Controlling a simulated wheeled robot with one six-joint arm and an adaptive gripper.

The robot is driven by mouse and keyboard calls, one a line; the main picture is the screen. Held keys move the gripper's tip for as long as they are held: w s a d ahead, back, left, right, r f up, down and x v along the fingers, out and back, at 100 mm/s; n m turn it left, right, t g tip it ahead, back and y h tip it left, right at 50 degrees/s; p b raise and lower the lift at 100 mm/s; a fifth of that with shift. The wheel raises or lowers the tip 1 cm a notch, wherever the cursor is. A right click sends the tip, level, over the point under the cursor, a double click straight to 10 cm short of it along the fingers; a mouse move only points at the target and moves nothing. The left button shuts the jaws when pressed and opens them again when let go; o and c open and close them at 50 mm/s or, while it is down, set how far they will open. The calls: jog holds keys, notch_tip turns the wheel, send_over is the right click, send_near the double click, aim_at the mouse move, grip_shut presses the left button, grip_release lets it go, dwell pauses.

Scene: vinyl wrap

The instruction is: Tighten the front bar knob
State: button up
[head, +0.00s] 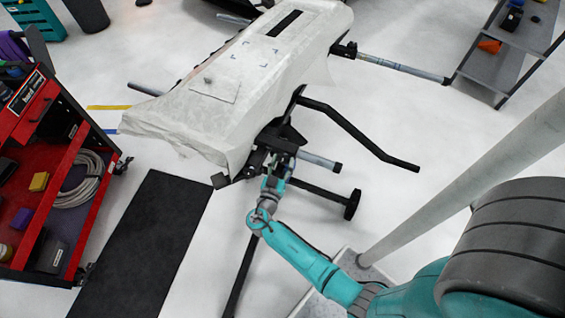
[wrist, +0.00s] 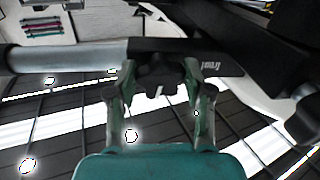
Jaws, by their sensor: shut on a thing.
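The front bar knob (wrist: 158,75) is a black lobed knob below a black clamp block in the wrist view. The grey front bar (wrist: 70,57) runs into that block from the left. My gripper (wrist: 160,85) has one finger on each side of the knob and is shut on it. In the head view my gripper (head: 276,178) is at the near end of the stand, under the covered panel (head: 235,75). The bar (head: 318,160) sticks out to the right there. The knob is hidden by my gripper in the head view.
Black stand legs (head: 360,138) reach out to the right, and a foot with a wheel (head: 351,205) lies near my arm. A red tool cart (head: 75,150) stands at the left. A black mat (head: 145,245) lies on the floor. A grey shelf (head: 510,55) is at the upper right.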

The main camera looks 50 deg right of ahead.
jog(key=shift+f+m, duration=0.1)
jog(key=shift+m, duration=0.5)
jog(key=o, duration=1.1)
jog(key=v, duration=1.2)
jog(key=shift+f, duration=0.1)
